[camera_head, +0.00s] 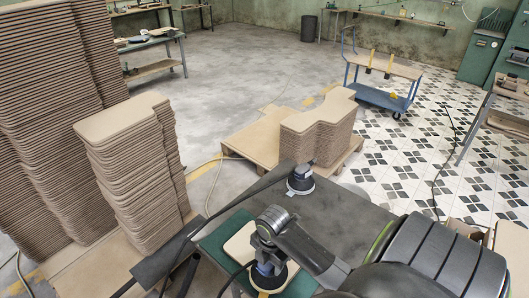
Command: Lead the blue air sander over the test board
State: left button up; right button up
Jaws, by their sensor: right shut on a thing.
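The blue air sander (265,272) is at the bottom centre, partly covered by my right gripper (268,246). My right gripper is shut on the top of the sander. The pale wooden test board (239,247) lies on a green mat (216,245) on the dark workbench. The sander is over the board's lower right part in the picture; I cannot tell whether its pad touches the board. My left gripper is not in view.
A second, dark sander (300,181) stands at the bench's far edge. The dark bench top (345,205) is clear to its right. Tall stacks of curved boards (135,165) stand at left, another stack (318,132) on a pallet behind. A blue trolley (380,97) stands farther back.

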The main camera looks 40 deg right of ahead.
jog(key=shift+s, duration=0.2)
jog(key=shift+s+d, duration=0.2)
jog(key=shift+s, duration=1.25)
jog(key=shift+w+d, duration=0.1)
jog(key=shift+d, duration=0.65)
jog(key=shift+w, duration=0.25)
